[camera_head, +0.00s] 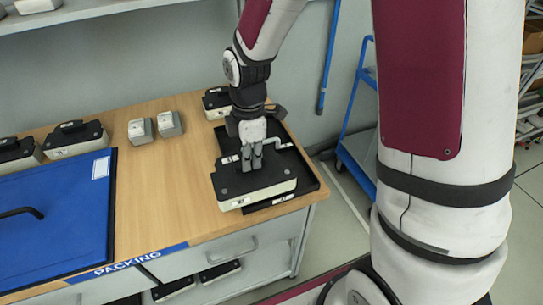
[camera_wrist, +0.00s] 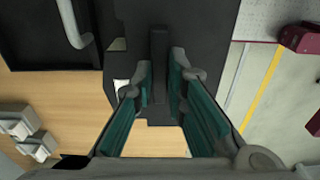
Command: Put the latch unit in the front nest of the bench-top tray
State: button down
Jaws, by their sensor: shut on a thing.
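The latch unit (camera_head: 256,199), a box with a black top and a pale base, is at the bench's right end, over the front part of the black bench-top tray (camera_head: 308,168). My gripper (camera_head: 251,163) is shut on the raised black grip on its top. In the wrist view my gripper (camera_wrist: 162,80) has the dark grip of the latch unit (camera_wrist: 158,45) between its fingers. The tray (camera_wrist: 35,62) shows at the upper left there, with a grey bar handle. The unit juts past the tray's left side. I cannot tell whether it touches the tray; the front nest is hidden beneath it.
A similar unit (camera_head: 213,104) stands behind the tray, partly hidden by my arm. Two small grey boxes (camera_head: 169,123) and more black-topped units (camera_head: 78,140) stand at the back left. A blue lid-like panel (camera_head: 60,225) covers the front left. Bare wood lies between.

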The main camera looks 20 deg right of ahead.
aim_at(271, 156)
jog(key=d, duration=0.2)
jog(key=w+d, duration=0.1)
jog(key=d, duration=0.3)
jog(key=shift+w+f+p, duration=0.3)
jog(key=shift+w, duration=0.05)
jog(key=shift+d+f, duration=0.1)
jog(key=shift+f, duration=1.65)
jog(key=shift+f, duration=0.15)
jog(key=c, duration=1.6)
grip_release()
notch_tip(271, 156, up, 12)
jog(key=f, duration=0.1)
jog(key=s+r+m+t, duration=0.5)
jog(key=s+r+m, duration=1.1)
jog(key=s+m, duration=0.2)
jog(key=shift+s+d+r+h, duration=0.15)
jog(key=shift+s+r+h, duration=0.15)
jog(key=shift+s, duration=0.95)
